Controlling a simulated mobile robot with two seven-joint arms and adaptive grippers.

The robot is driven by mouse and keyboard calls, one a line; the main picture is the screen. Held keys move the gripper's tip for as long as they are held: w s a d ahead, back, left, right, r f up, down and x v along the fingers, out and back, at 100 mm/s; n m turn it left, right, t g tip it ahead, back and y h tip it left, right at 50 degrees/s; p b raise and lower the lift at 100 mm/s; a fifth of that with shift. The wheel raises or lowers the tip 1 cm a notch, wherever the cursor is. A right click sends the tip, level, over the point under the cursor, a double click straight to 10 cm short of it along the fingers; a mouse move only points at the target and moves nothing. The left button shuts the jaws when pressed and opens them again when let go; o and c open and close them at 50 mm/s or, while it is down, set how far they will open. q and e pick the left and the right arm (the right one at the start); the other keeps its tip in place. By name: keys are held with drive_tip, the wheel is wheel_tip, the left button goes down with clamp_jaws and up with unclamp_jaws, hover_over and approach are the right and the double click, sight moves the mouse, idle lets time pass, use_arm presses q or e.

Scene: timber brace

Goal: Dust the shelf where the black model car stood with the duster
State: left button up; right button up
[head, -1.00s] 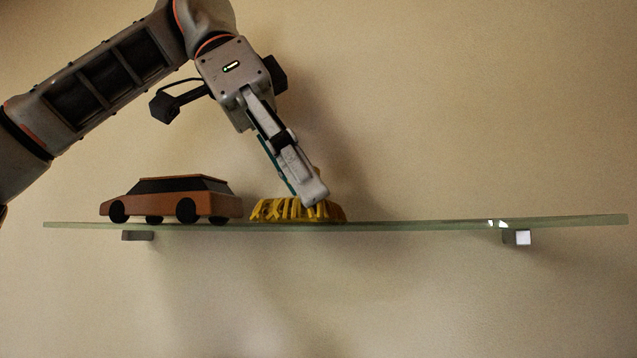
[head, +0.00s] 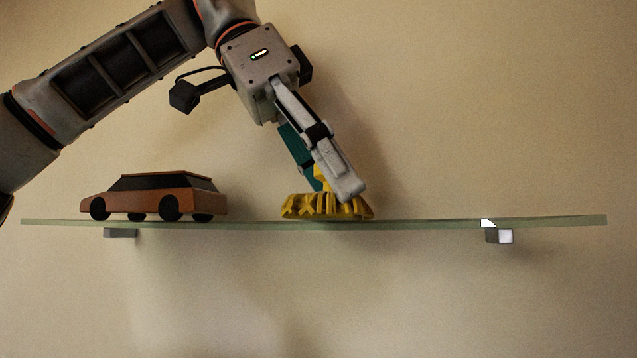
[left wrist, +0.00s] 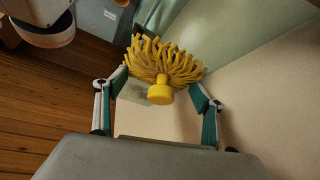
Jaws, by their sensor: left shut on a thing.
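The yellow duster (head: 300,209) has a fringed head that touches the top of the glass shelf (head: 430,222), near the shelf's middle. My left gripper (head: 340,190) reaches down from above and is shut on the duster's handle. In the left wrist view the duster's fringe (left wrist: 165,60) spreads out beyond the fingers, with its round yellow knob (left wrist: 160,95) between them. No black model car shows in any view. My right gripper is not in view.
An orange-brown model car with black windows (head: 155,198) stands on the shelf's left part, left of the duster with a gap between. The shelf's right part is bare. Two small brackets (head: 120,233) sit under the glass. A plain wall (head: 500,100) is behind.

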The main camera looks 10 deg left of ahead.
use_arm(q)
drive_tip(key=shift+s+d+f, duration=0.1)
drive_tip(key=shift+d, duration=1.45)
drive_tip(key=shift+s+d+f, duration=0.1)
drive_tip(key=shift+d, duration=2.4)
drive_tip(key=shift+d+p, duration=0.3)
drive_tip(key=shift+d, duration=0.7)
drive_tip(key=shift+d+r, duration=0.15)
drive_tip(key=shift+d, duration=1.85)
drive_tip(key=shift+s+d, duration=0.1)
drive_tip(key=shift+d, duration=1.75)
drive_tip(key=shift+a+b, duration=0.35)
drive_tip(key=shift+a, duration=1.5)
drive_tip(key=shift+a+b, duration=0.45)
drive_tip(key=shift+a, duration=1.45)
drive_tip(key=shift+w+a, duration=0.15)
drive_tip(key=shift+a, duration=1.25)
drive_tip(key=shift+w+a, duration=0.1)
drive_tip(key=shift+a, duration=2.3)
